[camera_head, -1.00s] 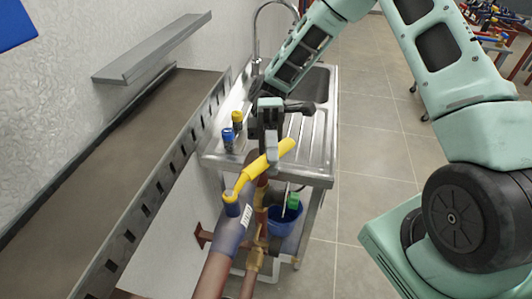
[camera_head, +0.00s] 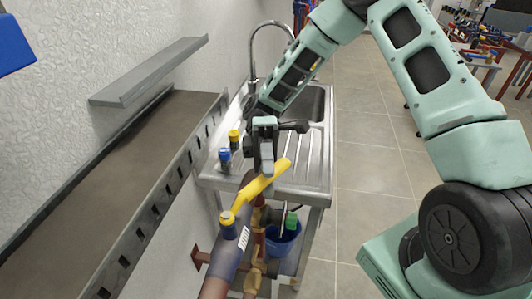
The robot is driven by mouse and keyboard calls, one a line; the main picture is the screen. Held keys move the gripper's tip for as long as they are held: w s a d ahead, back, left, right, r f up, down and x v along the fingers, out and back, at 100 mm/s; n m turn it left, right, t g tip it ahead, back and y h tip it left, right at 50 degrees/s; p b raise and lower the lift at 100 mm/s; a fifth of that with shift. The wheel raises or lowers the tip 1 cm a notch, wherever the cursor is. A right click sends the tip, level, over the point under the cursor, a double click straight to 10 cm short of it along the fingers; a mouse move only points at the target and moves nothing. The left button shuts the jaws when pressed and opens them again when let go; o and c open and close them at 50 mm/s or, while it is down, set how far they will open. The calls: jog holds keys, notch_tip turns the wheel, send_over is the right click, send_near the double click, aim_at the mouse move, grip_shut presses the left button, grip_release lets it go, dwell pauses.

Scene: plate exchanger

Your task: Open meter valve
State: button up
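The meter valve has a long yellow handle (camera_head: 277,173). It slants up and to the right from a yellow-capped joint (camera_head: 227,218) on a dark blue valve body (camera_head: 231,250) with a white label. The valve sits on a copper-coloured pipe (camera_head: 213,289) in front of the sink unit.
A steel sink unit (camera_head: 312,180) with a tap (camera_head: 252,50) stands behind the valve. Blue (camera_head: 225,155) and yellow (camera_head: 234,137) capped fittings are at its left edge. A blue bucket (camera_head: 284,243) stands below. A slotted metal trough (camera_head: 165,189) runs along the left. Tiled floor is open at right.

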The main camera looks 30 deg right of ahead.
jog(key=v, duration=1.6)
jog(key=shift+w+p, duration=0.35)
jog(key=shift+p, duration=0.1)
jog(key=shift+d, duration=0.15)
